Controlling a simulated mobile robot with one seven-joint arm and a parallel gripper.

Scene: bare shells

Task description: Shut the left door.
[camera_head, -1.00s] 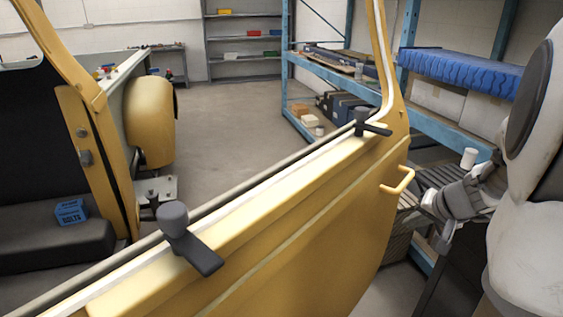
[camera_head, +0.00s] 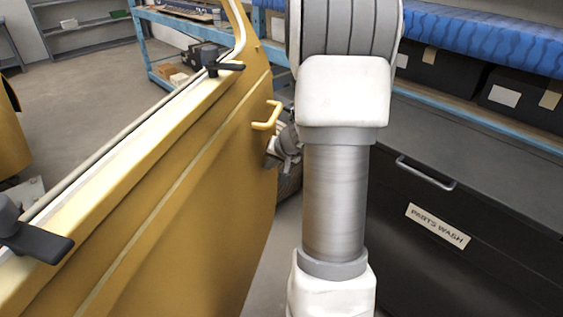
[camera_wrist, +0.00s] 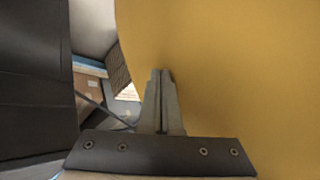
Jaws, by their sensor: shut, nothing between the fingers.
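The yellow door (camera_head: 190,190) stands swung open across the left half of the head view. It has a yellow pull handle (camera_head: 267,116) near its far edge and dark latch knobs along its top rail. In the wrist view the yellow door panel (camera_wrist: 240,80) fills the right side. My gripper (camera_wrist: 161,73) is shut and empty, its fingertips in front of or close to the panel near its edge; I cannot tell whether they touch. In the head view my gripper (camera_head: 277,152) shows just below the handle, partly hidden by the door edge and my arm.
A black parts-wash cabinet (camera_head: 470,235) stands close on the right. A blue-framed shelf (camera_head: 155,45) with boxes and a blue wavy-patterned item (camera_head: 490,38) is behind. A narrow strip of floor (camera_head: 275,270) shows between door and cabinet.

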